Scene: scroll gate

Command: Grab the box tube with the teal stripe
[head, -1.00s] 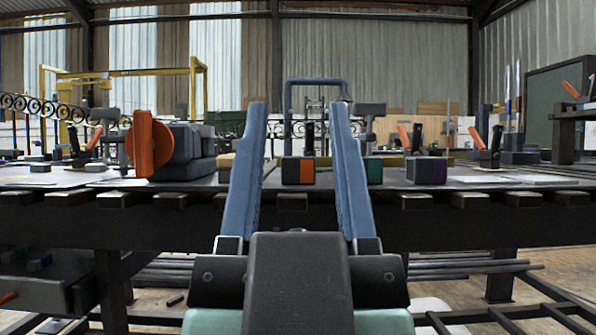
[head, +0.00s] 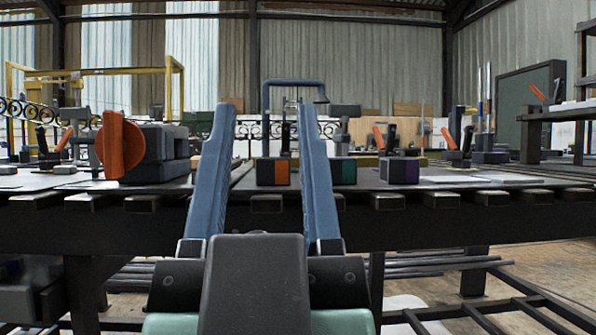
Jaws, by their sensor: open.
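The box tube with the teal stripe (head: 344,171) lies on the dark workbench (head: 450,187) with its end towards me, just right of my gripper's right finger. The finger may cover a little of its left side. My gripper (head: 266,108) is open and empty, its two blue fingers pointing forward to the bench. A tube with an orange stripe (head: 281,172) shows between the fingers. A tube with a purple stripe (head: 400,171) lies right of the teal one.
A grey machine with an orange disc (head: 122,147) stands on the bench at left. Clamps with orange handles (head: 379,138) stand behind the tubes. A blue arched frame (head: 293,84) rises behind. The bench's front edge has several protruding bar ends (head: 388,202).

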